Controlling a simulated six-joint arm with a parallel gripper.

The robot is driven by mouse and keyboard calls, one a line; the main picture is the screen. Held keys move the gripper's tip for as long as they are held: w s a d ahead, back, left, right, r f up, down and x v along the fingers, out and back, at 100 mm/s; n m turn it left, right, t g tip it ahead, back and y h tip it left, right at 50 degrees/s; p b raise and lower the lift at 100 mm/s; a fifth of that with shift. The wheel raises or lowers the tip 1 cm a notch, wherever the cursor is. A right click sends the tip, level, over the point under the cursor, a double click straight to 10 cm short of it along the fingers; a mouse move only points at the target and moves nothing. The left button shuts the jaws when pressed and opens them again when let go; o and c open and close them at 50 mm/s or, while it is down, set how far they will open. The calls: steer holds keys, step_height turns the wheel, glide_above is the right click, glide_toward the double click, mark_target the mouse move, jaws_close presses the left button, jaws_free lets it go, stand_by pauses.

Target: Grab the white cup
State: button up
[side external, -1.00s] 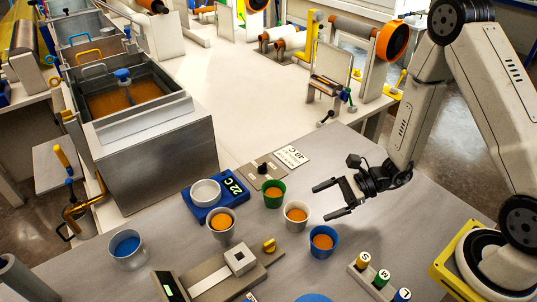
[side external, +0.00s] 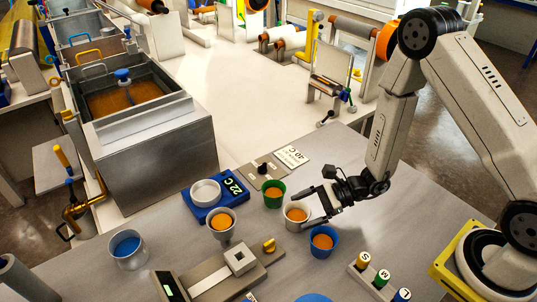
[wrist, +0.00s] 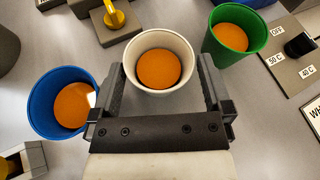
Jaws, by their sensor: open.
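The white cup (side external: 291,221) holds orange liquid and stands upright on the grey bench between a green cup (side external: 273,202) and a blue cup (side external: 321,253). In the wrist view the white cup (wrist: 135,78) is between the two fingers of my gripper (wrist: 158,70), with its far side beyond the fingertips. My gripper (side external: 305,211) is open, low and level, with one finger on each side of the cup. I cannot tell whether either finger touches it. In the side view the near finger hides part of the cup.
The blue cup (wrist: 42,112) is close outside the left finger and the green cup (wrist: 214,48) is near the right fingertip. Another pale cup (side external: 221,235) and a blue scale (side external: 232,185) with a white dish (side external: 205,192) stand farther left. A yellow knob (side external: 269,246) is nearby.

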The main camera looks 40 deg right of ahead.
steer(key=shift+x, duration=0.9)
steer(key=c, duration=1)
